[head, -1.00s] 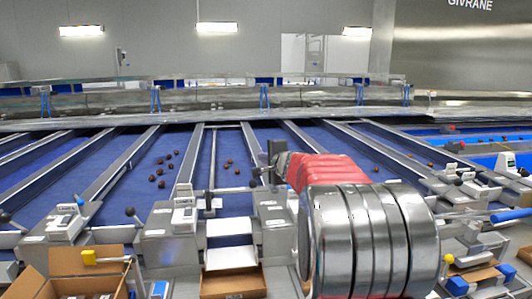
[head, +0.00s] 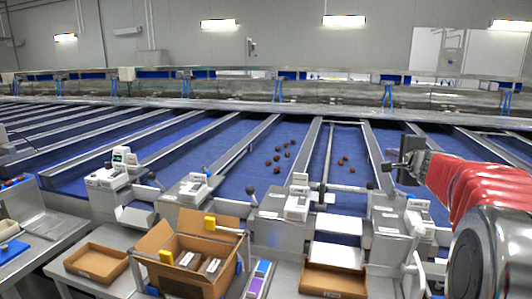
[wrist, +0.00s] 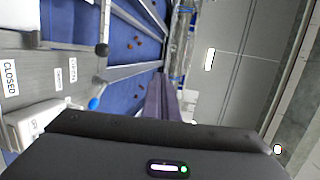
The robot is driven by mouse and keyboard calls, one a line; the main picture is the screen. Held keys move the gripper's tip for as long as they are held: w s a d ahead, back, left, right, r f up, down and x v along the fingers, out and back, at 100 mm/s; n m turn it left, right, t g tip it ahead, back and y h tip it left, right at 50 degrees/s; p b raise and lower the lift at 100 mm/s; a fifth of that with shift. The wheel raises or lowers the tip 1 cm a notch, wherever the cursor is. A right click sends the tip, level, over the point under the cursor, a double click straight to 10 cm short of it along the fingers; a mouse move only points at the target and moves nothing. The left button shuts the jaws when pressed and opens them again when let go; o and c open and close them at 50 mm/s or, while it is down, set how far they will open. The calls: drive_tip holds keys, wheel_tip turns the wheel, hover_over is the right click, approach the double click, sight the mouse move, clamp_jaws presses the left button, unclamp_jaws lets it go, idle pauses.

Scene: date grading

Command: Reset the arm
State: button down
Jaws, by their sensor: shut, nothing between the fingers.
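My gripper (head: 404,168) is at the end of my arm, on the right side of the head view. It is shut with nothing in it, raised in front of the blue belt lanes. The red-sleeved part of my arm stretches behind it to the right edge. In the wrist view the dark fingers (wrist: 162,97) stand together beyond the black gripper body, and the picture is turned sideways. Loose brown dates (head: 285,155) lie on a blue lane left of my gripper, apart from it. A few more dates (head: 343,162) lie on the neighbouring lane.
An open cardboard box (head: 165,240) with packs inside stands at the front. A shallow cardboard tray (head: 97,262) is left of it and another tray (head: 333,280) right of it. Grey machine housings with levers line the lane ends. A CLOSED label (wrist: 10,78) shows in the wrist view.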

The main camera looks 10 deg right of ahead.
drive_tip(key=s+a+n+g+h, duration=0.3)
drive_tip(key=s+a+n, duration=0.3)
drive_tip(key=s+a, duration=0.55)
drive_tip(key=s+a+f+n+g+y, duration=0.3)
drive_tip(key=s+a+f+n, duration=0.4)
drive_tip(key=s+a+f, duration=0.2)
drive_tip(key=s+a+f+n+g+y, duration=0.3)
drive_tip(key=s+a+f+n, duration=0.5)
drive_tip(key=s+a, duration=0.6)
drive_tip(key=s+f, duration=0.2)
drive_tip(key=s, duration=0.1)
drive_tip(key=shift+s+a+f+g+y, duration=0.2)
drive_tip(key=shift+s+f+g+y, duration=0.05)
drive_tip(key=shift+g+y, duration=0.05)
